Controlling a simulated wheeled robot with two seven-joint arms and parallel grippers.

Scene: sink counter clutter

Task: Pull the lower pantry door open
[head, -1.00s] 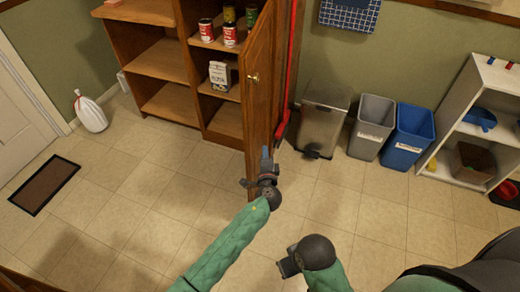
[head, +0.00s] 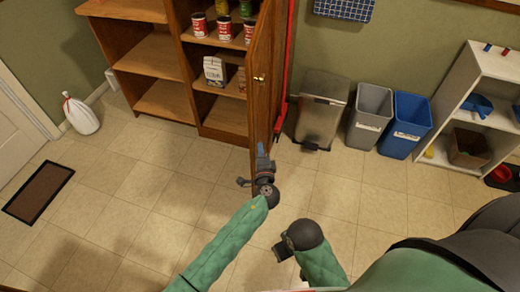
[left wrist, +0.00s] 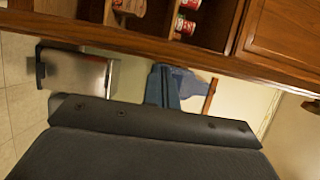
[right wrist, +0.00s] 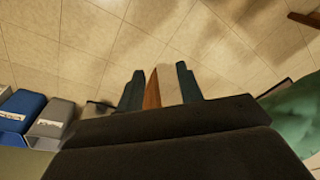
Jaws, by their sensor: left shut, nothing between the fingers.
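The wooden pantry door (head: 264,85) stands swung out from the brown pantry, seen at a steep angle in the head view, with a brass knob (head: 259,78). I cannot tell whether it is one tall door or a lower one. My left gripper (head: 261,150) is shut and empty by the door's lower free end; I cannot tell whether it touches. In the left wrist view its blue fingers (left wrist: 164,86) lie together below a long wooden edge (left wrist: 150,45). My right gripper (head: 281,249) is low over the floor. Its fingers (right wrist: 160,88) are apart and empty, with brown wood visible behind the gap.
The open pantry shelves (head: 160,55) hold cans (head: 199,24) and a white carton (head: 214,71). A steel bin (head: 322,110), a grey bin (head: 370,115) and a blue bin (head: 407,125) stand along the wall right of the door. The tiled floor at left is mostly clear.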

